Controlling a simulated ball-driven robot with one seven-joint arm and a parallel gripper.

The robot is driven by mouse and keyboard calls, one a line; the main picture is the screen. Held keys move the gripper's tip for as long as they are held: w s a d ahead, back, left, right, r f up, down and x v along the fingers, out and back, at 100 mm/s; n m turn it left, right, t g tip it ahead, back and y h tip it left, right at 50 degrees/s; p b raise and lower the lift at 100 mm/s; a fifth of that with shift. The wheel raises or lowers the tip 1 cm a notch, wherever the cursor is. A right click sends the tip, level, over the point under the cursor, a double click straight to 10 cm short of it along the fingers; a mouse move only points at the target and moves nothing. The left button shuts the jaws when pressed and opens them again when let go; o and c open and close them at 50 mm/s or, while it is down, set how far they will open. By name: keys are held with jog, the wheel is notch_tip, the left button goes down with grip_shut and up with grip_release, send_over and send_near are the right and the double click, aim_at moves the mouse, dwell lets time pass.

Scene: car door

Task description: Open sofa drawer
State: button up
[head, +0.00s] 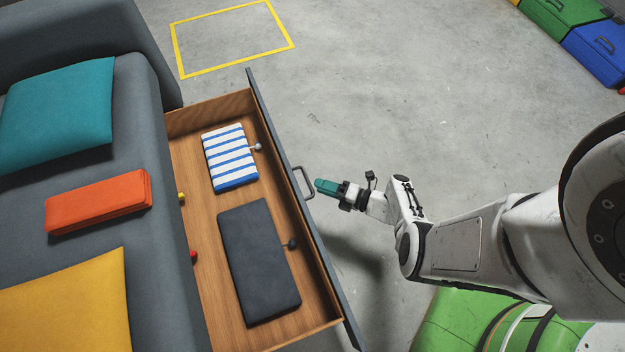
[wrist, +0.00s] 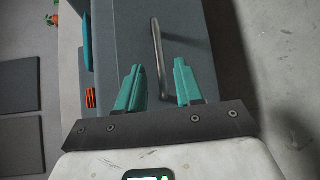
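The sofa drawer (head: 211,270) stands pulled well out of the grey sofa (head: 157,130), its wooden inside showing. Its grey front panel (head: 300,210) carries a bar handle (head: 304,182). In the wrist view the handle (wrist: 157,45) runs between and beyond my teal fingers. My gripper (head: 324,187) is just right of the handle in the head view, with a small gap seeming to separate them. In the wrist view the two fingers of my gripper (wrist: 160,72) are apart, with nothing clamped between them.
In the drawer lie a striped blue-white cloth (head: 229,160) and a dark folded cloth (head: 257,260). Teal (head: 60,115), orange (head: 98,202) and yellow (head: 70,305) items rest on the sofa. Green (head: 560,20) and blue (head: 600,50) cases stand top right. The floor between is clear.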

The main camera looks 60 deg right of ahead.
jog(key=shift+s+d+r+p, duration=0.1)
jog(key=shift+s, duration=0.75)
jog(key=shift+s+d+r+p, duration=0.1)
jog(key=shift+s+d+r, duration=0.05)
jog(key=shift+s, duration=0.75)
jog(key=shift+s+d+r+p, duration=0.1)
jog(key=shift+s, duration=0.75)
jog(key=s+a+r+n+g+y, duration=0.1)
jog(key=s+a+n+g+y, duration=0.2)
jog(key=n, duration=0.7)
jog(key=a+r+n+g, duration=0.1)
jog(key=a+n+g, duration=0.2)
jog(key=n+g, duration=0.45)
jog(key=s+a+r+n+g+y, duration=0.1)
jog(key=s+a+n+g+y, duration=0.1)
jog(key=n, duration=0.9)
jog(key=a+r+n+g+h+p, duration=0.1)
jog(key=a+r+n+h+p, duration=0.1)
jog(key=r+n+p, duration=0.9)
jog(key=a+r+n+g+h+p, duration=0.1)
jog(key=r+n+h+p, duration=0.4)
jog(key=r+n+p, duration=0.6)
notch_tip(320, 180, up, 29)
jog(key=p, duration=1.2)
jog(key=shift+s+a+g, duration=0.35)
jog(key=shift+a, duration=0.05)
